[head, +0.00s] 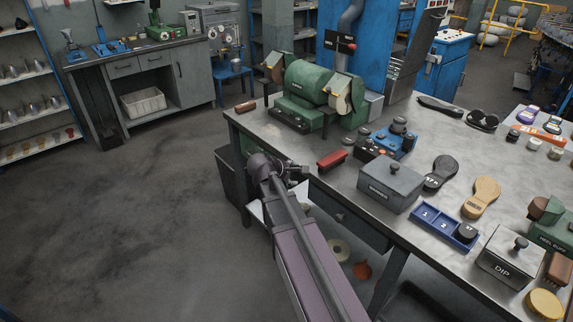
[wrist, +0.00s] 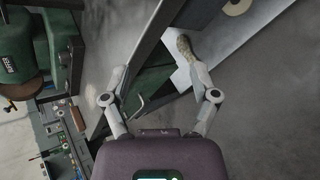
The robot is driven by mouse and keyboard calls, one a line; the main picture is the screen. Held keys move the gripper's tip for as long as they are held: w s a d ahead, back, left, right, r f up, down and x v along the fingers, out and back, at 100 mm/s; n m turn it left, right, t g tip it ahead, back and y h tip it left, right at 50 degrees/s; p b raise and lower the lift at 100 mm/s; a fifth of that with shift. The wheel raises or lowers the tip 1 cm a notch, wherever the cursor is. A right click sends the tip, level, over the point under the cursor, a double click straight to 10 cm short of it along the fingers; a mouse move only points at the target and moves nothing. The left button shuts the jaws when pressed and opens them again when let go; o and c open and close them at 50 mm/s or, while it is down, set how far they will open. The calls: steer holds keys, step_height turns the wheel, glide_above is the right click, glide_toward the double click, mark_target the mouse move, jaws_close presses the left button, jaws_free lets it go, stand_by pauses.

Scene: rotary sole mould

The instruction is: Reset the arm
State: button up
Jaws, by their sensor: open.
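My arm (head: 305,250) reaches up from the bottom of the head view, its wrist beside the near left corner of the workbench (head: 365,225). My gripper (head: 298,172) is small and partly hidden by the wrist there. In the wrist view my gripper (wrist: 158,82) shows two grey fingers spread wide, with nothing held between them. The bench edge and a shelf below it lie beyond the fingers. A brownish elongated thing (wrist: 185,46) appears on a pale surface near the right finger; I cannot tell what it is.
A green grinder (head: 308,85) stands at the bench's back left. A red brush (head: 332,159), a grey lidded box (head: 390,187), a blue numbered tray (head: 425,217) and a DIP box (head: 508,262) stand along its near side. The floor left of the bench (head: 120,220) is clear.

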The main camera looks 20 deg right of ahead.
steer(key=s+a+r+m+g+y+p, duration=0.2)
steer(key=s+a+m+g+y+p, duration=0.2)
steer(key=s+a+m+y+p, duration=0.5)
steer(key=s+a+m, duration=0.2)
steer(key=s+a, duration=0.2)
steer(key=s, duration=0.4)
steer(key=shift+s+a+g, duration=0.4)
steer(key=shift+c, duration=0.2)
steer(key=shift+c, duration=1.2)
steer(key=shift+s, duration=0.1)
